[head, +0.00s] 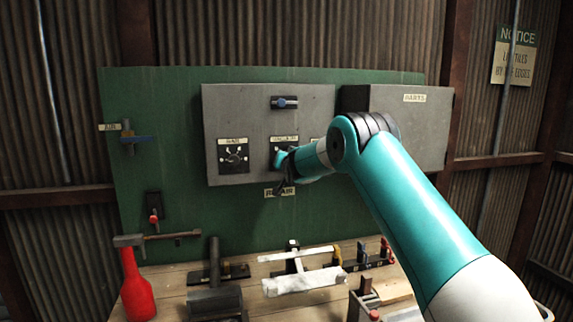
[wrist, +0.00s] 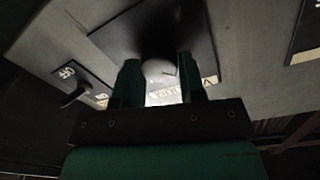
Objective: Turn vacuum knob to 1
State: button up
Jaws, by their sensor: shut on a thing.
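The vacuum knob (wrist: 158,70) shows as a pale rounded piece between the two fingers of my gripper (wrist: 161,84) in the wrist view. My gripper is shut on it. The black plate (wrist: 120,28) of the knob is in shadow, and its label (wrist: 185,92) is upside down and partly covered by the fingers. In the head view, the vacuum plate (head: 278,144) is on the grey control box (head: 240,105), and my gripper (head: 282,160) is in front of it. The knob is hidden there, and I cannot read which number it points to.
A second dial (head: 233,155) is left of the vacuum plate, and a blue-centred switch (head: 285,103) is above it. A lever (wrist: 76,95) with an OFF label shows in the wrist view. The workbench (head: 255,270) below holds several tools and a red bottle (head: 136,290).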

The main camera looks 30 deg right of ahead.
jog(key=m+b, duration=0.7)
jog(key=m, duration=0.1)
jog(key=m+y+b, duration=0.1)
jog(key=m+b, duration=0.7)
jog(key=shift+d+f, duration=0.15)
jog(key=shift+d, duration=0.05)
dwell(0.5)
jog(key=o, duration=0.9)
jog(key=shift+s, duration=0.15)
jog(key=b+v, duration=0.7)
jog(key=v, duration=1)
jog(key=shift+a+r, duration=0.1)
jog(key=shift+r, duration=0.1)
jog(key=shift+a, duration=0.1)
